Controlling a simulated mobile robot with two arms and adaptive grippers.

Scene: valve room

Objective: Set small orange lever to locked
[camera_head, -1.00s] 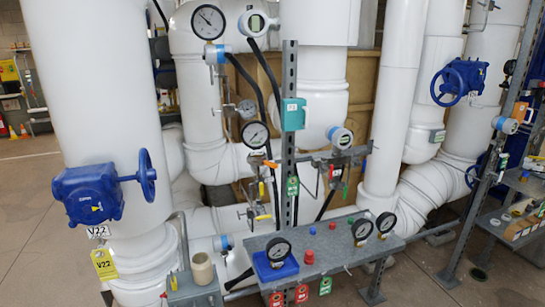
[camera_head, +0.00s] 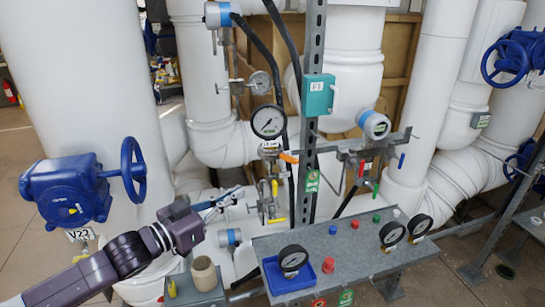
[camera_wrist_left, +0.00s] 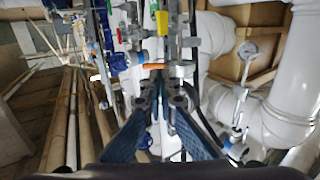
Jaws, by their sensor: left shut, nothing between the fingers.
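The small orange lever (camera_head: 289,157) sits on the thin valve assembly below the round gauge, left of the metal post, and lies roughly level. In the left wrist view the orange lever (camera_wrist_left: 153,66) lies crosswise just beyond the fingertips. My left gripper (camera_head: 236,193) is shut and empty, reaching from the lower left, left of and lower than the lever, apart from it in the head view. In the left wrist view its blue fingers (camera_wrist_left: 160,98) point toward the lever; I cannot tell the exact gap. My right gripper is not in view.
Yellow handles (camera_head: 276,221) hang below the orange lever. A teal box (camera_head: 318,96) is on the post to the right. A bench (camera_head: 345,257) with gauges and a blue tray stands below. A blue handwheel valve (camera_head: 75,190) is on the left pipe.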

